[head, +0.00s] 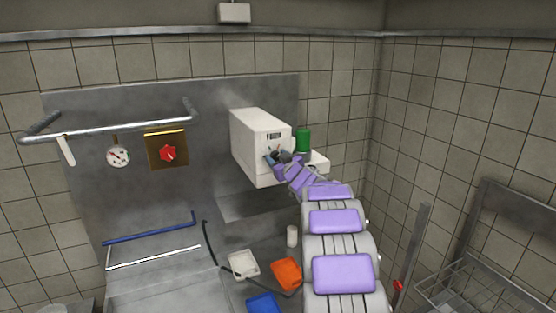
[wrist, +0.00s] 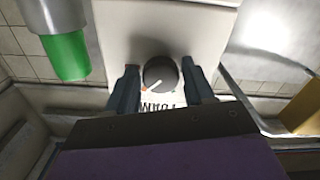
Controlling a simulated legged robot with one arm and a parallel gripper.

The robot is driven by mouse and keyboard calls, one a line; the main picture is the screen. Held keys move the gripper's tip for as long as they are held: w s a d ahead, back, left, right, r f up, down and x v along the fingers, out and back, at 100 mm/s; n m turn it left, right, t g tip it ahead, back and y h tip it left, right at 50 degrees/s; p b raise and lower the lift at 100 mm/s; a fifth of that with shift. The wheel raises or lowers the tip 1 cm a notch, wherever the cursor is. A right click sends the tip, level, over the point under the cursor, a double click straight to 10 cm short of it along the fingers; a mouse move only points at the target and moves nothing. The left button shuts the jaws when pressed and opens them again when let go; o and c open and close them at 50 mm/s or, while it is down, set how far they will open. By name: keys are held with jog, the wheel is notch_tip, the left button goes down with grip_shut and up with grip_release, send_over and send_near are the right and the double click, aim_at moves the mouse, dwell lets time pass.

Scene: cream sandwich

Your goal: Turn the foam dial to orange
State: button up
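The foam dial (wrist: 160,72) is a dark round knob on the front of a white box (head: 258,135) marked FOAM. My gripper (wrist: 159,76) has one finger on each side of the dial, with a thin gap seeming to show at each side. I cannot tell whether the fingertips touch it. In the head view my gripper (head: 279,157) is at the box front and hides most of the dial.
A green cylinder (head: 303,139) stands right of the box and shows at upper left in the wrist view (wrist: 67,57). A red knob on a yellow plate (head: 167,135), a gauge (head: 118,156) and a rail (head: 110,128) are left. White, orange (head: 287,273) and blue trays lie below.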

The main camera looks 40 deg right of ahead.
jog(key=c, duration=0.7)
jog(key=shift+n, duration=1.1)
jog(key=shift+c, duration=0.2)
jog(key=o, duration=1.1)
jog(key=shift+c, duration=0.2)
jog(key=shift+s, duration=0.1)
jog(key=b+v, duration=0.3)
jog(key=v, duration=1.4)
jog(key=shift+f, duration=0.2)
jog(key=shift+d, duration=0.2)
